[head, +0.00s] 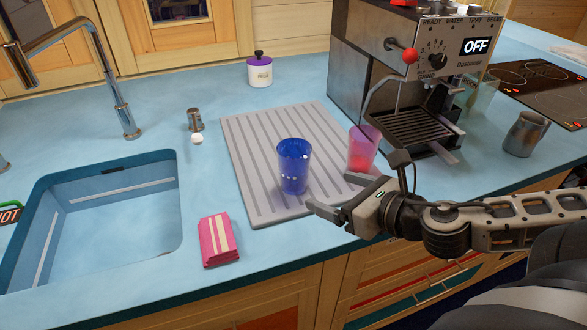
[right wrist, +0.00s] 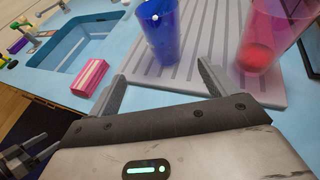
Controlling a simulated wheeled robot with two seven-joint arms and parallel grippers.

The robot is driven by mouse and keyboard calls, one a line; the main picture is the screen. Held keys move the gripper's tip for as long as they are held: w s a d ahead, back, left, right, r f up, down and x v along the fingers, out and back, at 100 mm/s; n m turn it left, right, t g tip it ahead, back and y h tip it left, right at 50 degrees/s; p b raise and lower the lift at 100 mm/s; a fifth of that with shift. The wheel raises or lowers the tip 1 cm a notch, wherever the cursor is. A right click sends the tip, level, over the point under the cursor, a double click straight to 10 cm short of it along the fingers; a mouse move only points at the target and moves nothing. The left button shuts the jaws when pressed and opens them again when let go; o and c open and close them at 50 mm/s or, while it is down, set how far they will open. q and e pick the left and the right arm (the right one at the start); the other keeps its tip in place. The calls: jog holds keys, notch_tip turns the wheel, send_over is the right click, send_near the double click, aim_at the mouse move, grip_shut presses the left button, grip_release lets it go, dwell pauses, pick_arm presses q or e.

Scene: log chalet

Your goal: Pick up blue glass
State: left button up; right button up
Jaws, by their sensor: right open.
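The blue glass (head: 293,166) stands upright on the grey ribbed drainboard (head: 247,150). In the right wrist view, the blue glass (right wrist: 157,35) is just beyond the fingertips, its top cut off by the frame. My right gripper (head: 331,193) is open and empty, low over the drainboard's front right part, to the right of the blue glass and apart from it. Its two fingers (right wrist: 162,78) point toward the glass in the right wrist view.
A pink glass with red contents (head: 362,150) stands close behind the right gripper, beside the coffee machine (head: 400,90). A pink folded cloth (head: 217,240), a sink (head: 110,220), a small metal shaker (head: 195,120) and a white ball (head: 197,139) lie left. A metal pitcher (head: 525,133) stands right.

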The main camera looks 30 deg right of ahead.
aim_at(305, 174)
jog(key=b+x, duration=0.1)
jog(key=x, duration=0.2)
jog(key=shift+w+f+b, duration=0.2)
jog(key=shift+w+b, duration=0.35)
jog(key=shift+b, duration=0.15)
jog(key=shift+b+x, duration=0.8)
jog(key=shift+b, duration=0.4)
jog(key=shift+w+f+b, duration=0.2)
jog(key=shift+w+b, duration=0.15)
jog(key=shift+b, duration=0.25)
pick_arm(q)
jog(key=shift+w+d+f+t+h, duration=0.15)
jog(key=shift+w+d+f, duration=0.15)
jog(key=shift+f, duration=0.3)
jog(key=shift+w+d+f+t+h, duration=0.15)
jog(key=shift+w+d+f, duration=0.1)
jog(key=shift+f, duration=0.35)
pick_arm(e)
jog(key=shift+w, duration=0.15)
jog(key=shift+w+b, duration=0.55)
jog(key=shift+w, duration=0.05)
jog(key=shift+w+f, duration=0.15)
jog(key=shift+w, duration=1)
jog(key=shift+x, duration=0.95)
pick_arm(q)
jog(key=shift+d, duration=0.1)
pick_arm(e)
jog(key=shift+s+f, duration=0.1)
jog(key=shift+f, duration=0.05)
